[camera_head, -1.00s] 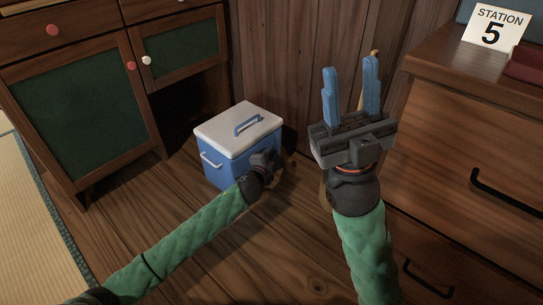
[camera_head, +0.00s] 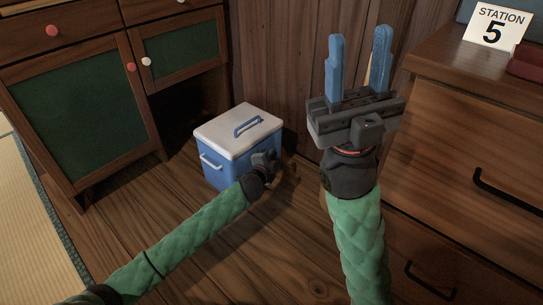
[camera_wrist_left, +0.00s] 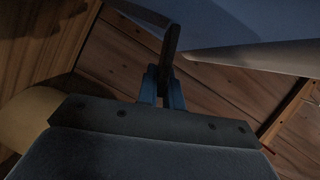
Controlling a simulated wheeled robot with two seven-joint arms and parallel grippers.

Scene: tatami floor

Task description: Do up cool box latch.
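How the latch meets the box is too dark to tell. My right gripper (camera_head: 360,40) is open, empty and raised, right of the box.
A desk with green panels (camera_head: 78,118) stands left of and behind the box. A wooden drawer chest (camera_head: 470,130) with dark handles is close on the right, bearing a "Station 5" sign (camera_head: 493,27).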

